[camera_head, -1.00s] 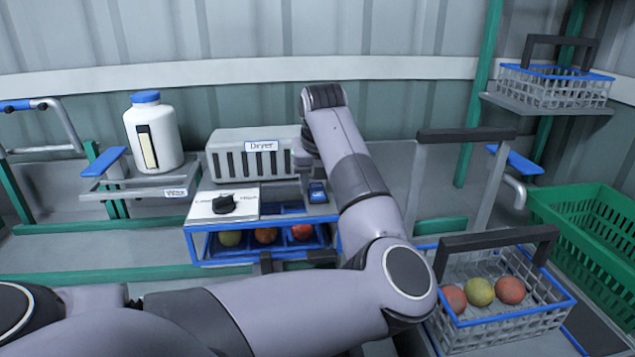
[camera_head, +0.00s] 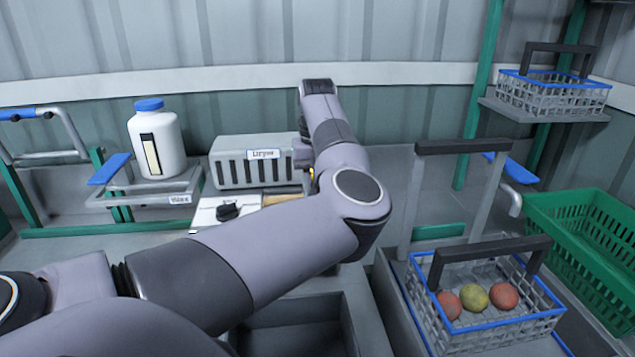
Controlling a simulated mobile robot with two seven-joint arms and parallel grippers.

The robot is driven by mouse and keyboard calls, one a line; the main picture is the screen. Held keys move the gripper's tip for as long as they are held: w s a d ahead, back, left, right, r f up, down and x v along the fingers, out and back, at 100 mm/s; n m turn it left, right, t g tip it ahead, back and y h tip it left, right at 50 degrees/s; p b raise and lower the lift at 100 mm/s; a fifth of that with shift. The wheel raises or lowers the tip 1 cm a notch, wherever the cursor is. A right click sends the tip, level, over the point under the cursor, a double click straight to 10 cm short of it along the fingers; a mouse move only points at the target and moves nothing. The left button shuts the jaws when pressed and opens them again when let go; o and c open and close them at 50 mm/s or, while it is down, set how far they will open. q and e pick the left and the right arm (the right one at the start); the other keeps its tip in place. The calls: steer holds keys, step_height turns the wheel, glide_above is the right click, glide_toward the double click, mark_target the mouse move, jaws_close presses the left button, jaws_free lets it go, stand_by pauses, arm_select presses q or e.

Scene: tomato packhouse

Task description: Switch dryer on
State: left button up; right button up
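The dryer (camera_head: 250,170) is a grey slotted box labelled "Dryer" against the back wall. In front of it is a white panel (camera_head: 207,216) with a black knob (camera_head: 229,211). My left arm crosses from the lower left, bends at the elbow and reaches to the dryer's right end. My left gripper is almost wholly hidden behind this arm. A small dark and yellow bit beneath the wrist may be part of it, and its opening cannot be told. The blue switch seen right of the panel earlier is hidden behind the arm. My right gripper is out of view.
A white bottle (camera_head: 155,142) with a blue cap stands on the wax shelf (camera_head: 150,198) at left. A wire basket (camera_head: 500,322) with three tomatoes sits at lower right, near a green crate (camera_head: 590,240). Another basket (camera_head: 553,92) is on a shelf.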

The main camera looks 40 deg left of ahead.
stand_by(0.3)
arm_select(q)
steer(key=o, duration=1.1)
steer(key=shift+a, duration=0.1)
steer(key=shift+c, duration=0.2)
steer(key=shift+w+a+r+b, duration=0.1)
steer(key=shift+r+b, duration=0.2)
steer(key=shift+r, duration=1.5)
steer(key=shift+w+r+b, duration=0.1)
steer(key=shift+r+b, duration=0.15)
steer(key=shift+r, duration=1.5)
steer(key=shift+s+f, duration=0.1)
